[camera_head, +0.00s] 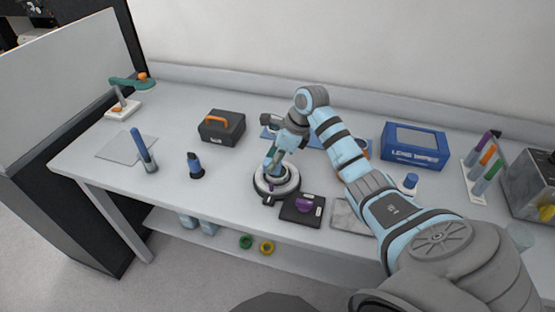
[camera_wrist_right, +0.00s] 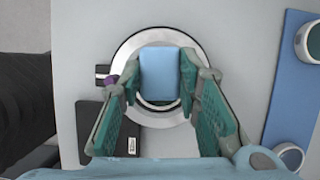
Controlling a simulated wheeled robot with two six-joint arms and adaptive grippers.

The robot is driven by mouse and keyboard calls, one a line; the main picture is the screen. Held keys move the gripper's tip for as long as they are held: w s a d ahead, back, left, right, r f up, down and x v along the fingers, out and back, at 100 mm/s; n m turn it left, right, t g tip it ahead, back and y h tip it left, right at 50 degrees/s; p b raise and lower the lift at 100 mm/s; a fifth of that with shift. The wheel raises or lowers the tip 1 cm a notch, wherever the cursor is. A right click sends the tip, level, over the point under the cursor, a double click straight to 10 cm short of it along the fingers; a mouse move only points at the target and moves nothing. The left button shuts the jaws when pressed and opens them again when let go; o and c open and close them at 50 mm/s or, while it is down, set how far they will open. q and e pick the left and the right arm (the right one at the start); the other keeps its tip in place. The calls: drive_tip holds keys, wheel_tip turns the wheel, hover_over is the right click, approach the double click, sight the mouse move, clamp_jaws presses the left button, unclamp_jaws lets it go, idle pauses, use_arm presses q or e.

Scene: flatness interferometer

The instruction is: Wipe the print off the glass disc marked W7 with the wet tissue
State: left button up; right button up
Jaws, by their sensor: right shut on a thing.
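My right gripper (camera_wrist_right: 161,84) is shut on a folded light blue tissue (camera_wrist_right: 160,72), one green finger pad on each side. It holds the tissue over the middle of a round metal-ringed stage (camera_wrist_right: 130,117), so most of the stage's centre is hidden. I cannot tell whether the tissue touches glass there. No W7 mark or print is readable. In the head view the right gripper (camera_head: 273,157) points down at the same round stage (camera_head: 287,187), and the tissue is hard to make out. My left gripper is not in view.
A black block (camera_head: 290,213) with a purple piece is close in front of the stage. A blue mat (camera_wrist_right: 288,88) with round pieces lies beside it. A blue wipes box (camera_head: 413,146), black case (camera_head: 221,127) and pen rack (camera_head: 481,170) stand around. The bench's left part has free room.

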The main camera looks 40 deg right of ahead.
drive_tip(key=shift+s+d+p, duration=0.3)
drive_tip(key=shift+s+d, duration=0.7)
drive_tip(key=shift+s, duration=0.1)
drive_tip(key=shift+w+a, duration=0.5)
drive_tip(key=shift+w+a+b, duration=0.35)
drive_tip(key=shift+w+a, duration=0.15)
drive_tip(key=shift+w, duration=0.15)
drive_tip(key=shift+s+d, duration=0.9)
drive_tip(key=shift+s, duration=0.25)
drive_tip(key=shift+w+a, duration=0.1)
drive_tip(key=shift+w+a, duration=0.85)
drive_tip(key=shift+w, duration=0.25)
drive_tip(key=shift+s+d, duration=1)
drive_tip(key=shift+s, duration=0.2)
drive_tip(key=shift+w+a+b, duration=0.3)
drive_tip(key=shift+w+a, duration=0.65)
drive_tip(key=shift+w, duration=0.2)
drive_tip(key=shift+s+d, duration=0.5)
drive_tip(key=shift+s, duration=0.15)
